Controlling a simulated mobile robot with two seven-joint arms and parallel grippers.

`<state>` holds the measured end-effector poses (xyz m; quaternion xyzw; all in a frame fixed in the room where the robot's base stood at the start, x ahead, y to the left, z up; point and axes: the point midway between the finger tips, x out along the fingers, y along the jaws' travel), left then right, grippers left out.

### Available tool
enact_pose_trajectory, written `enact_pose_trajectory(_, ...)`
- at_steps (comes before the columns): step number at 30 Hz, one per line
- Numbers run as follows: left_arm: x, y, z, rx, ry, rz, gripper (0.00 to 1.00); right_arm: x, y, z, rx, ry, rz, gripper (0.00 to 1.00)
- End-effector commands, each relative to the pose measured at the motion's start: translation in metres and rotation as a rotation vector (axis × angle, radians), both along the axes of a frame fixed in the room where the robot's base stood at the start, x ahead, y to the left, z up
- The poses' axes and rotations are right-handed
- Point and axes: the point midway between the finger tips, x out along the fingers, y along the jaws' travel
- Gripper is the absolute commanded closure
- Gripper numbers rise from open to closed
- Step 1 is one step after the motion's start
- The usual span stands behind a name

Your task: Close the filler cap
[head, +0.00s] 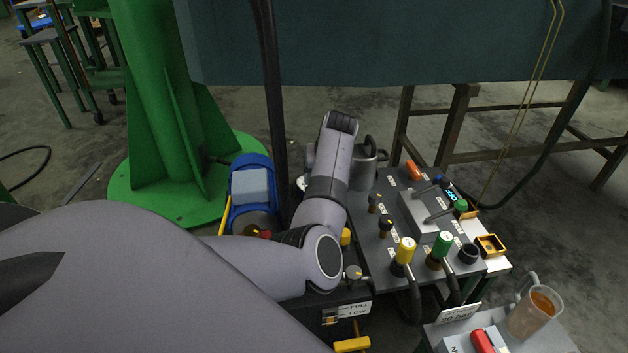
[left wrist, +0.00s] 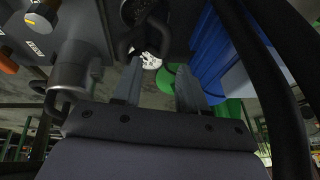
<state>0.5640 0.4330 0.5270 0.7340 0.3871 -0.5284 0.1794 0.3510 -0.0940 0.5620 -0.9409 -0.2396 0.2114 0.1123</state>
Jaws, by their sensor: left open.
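My left gripper (left wrist: 160,65) is open, with its two fingers apart and nothing between the tips. In the left wrist view a small pale round part (left wrist: 151,61) with a patterned face shows just beyond the finger gap. A dark part with a curved loop (left wrist: 136,40) is above it. I cannot tell for sure which of these is the filler cap. In the head view my left forearm covers this area and the fingers. Only a small pale edge (head: 300,183) shows beside it. My right gripper is not in view.
A grey metal cylinder (head: 364,170) stands right of my forearm and shows close by in the left wrist view (left wrist: 75,75). A blue unit (head: 250,165) is on the left. A black hose (head: 271,90) hangs close. A control panel (head: 382,262) with levers is right.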

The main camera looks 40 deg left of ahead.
Motion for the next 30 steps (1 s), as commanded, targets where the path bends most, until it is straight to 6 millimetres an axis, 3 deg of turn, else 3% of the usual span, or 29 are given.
enact_pose_trajectory(9,-0.004,0.015,-0.033,0.003,0.004,0.0,0.58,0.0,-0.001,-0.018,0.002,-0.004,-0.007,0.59)
enact_pose_trajectory(15,0.001,0.026,-0.058,0.004,0.003,0.0,0.58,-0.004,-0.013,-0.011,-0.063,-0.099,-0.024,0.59)
enact_pose_trajectory(29,0.003,0.031,-0.067,0.004,0.001,0.0,0.58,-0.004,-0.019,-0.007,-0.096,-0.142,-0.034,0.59)
enact_pose_trajectory(30,0.003,0.031,-0.067,0.004,0.001,0.0,0.64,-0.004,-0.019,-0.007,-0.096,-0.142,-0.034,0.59)
